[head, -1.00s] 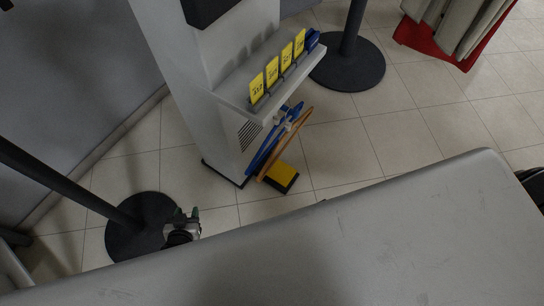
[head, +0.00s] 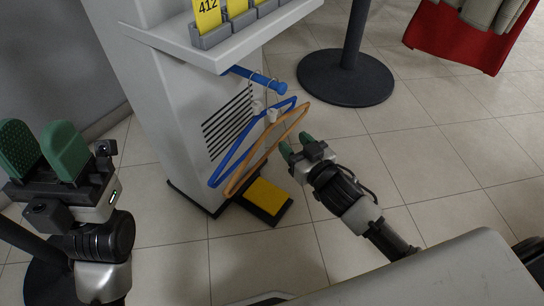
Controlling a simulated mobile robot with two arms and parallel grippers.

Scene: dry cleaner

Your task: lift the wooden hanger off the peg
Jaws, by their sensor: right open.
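The wooden hanger (head: 244,165) hangs by its metal hook from the blue peg (head: 260,80) on the grey stand. It is the nearer of two hangers, in front of a blue hanger (head: 232,147), and both hang at a slant in the view. My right gripper (head: 296,144) is open and empty, just right of the wooden hanger's lower bar and below the peg's tip. Whether it touches the hanger I cannot tell. My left gripper (head: 43,142) is at the far left, fingers up, apart and empty, well away from the hangers.
The grey stand (head: 160,110) carries a shelf with yellow number cards (head: 207,15) above the peg. A yellow-and-black block (head: 267,196) lies on the floor below the hangers. A black post base (head: 345,78) stands behind right. A grey counter edge (head: 440,275) is at the front.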

